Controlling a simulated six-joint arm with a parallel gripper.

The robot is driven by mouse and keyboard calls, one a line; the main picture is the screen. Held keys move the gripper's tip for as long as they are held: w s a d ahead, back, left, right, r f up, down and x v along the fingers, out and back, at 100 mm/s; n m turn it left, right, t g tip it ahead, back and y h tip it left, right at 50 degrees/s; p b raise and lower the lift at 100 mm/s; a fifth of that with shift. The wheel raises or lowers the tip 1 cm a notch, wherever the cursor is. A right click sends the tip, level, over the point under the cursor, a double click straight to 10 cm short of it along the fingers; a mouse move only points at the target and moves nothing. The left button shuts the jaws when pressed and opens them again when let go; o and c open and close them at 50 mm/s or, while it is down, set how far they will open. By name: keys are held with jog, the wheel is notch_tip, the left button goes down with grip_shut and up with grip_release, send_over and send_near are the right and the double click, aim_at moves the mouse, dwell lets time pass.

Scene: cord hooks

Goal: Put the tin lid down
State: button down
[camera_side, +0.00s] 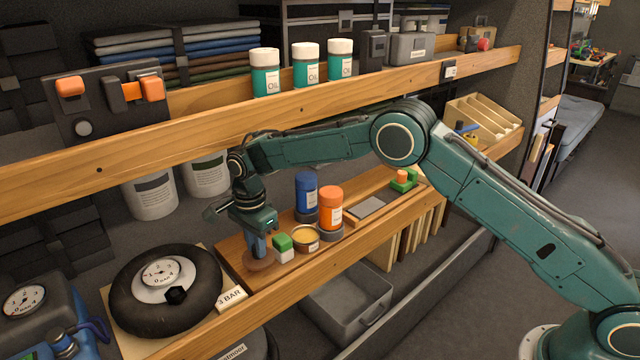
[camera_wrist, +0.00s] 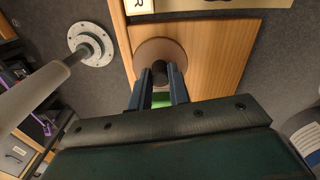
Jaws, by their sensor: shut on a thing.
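The tin lid is a flat brown disc (camera_side: 259,264) with a dark upright knob, over the left end of the wooden shelf board (camera_side: 232,250). My gripper (camera_side: 258,246) points down and is shut on the knob. In the wrist view the disc (camera_wrist: 148,49) shows beyond my fingertips (camera_wrist: 161,76), with the knob between them. The lid looks level and very close to the board; I cannot tell whether it touches. An open round tin (camera_side: 305,238) with yellowish contents stands to the right on the same board.
A green and white block (camera_side: 283,248) stands between the lid and the tin. Blue (camera_side: 306,192) and orange (camera_side: 330,207) bottles stand behind. A black tyre with a gauge (camera_side: 167,290) lies to the left, beside a "3 BAR" label (camera_side: 231,298). Bare board shows around the lid.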

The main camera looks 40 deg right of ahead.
jog(key=shift+f, duration=1.6)
jog(key=shift+f, duration=0.15)
jog(key=c, duration=1.3)
grip_release()
notch_tip(320, 180, up, 12)
jog(key=shift+r, duration=0.2)
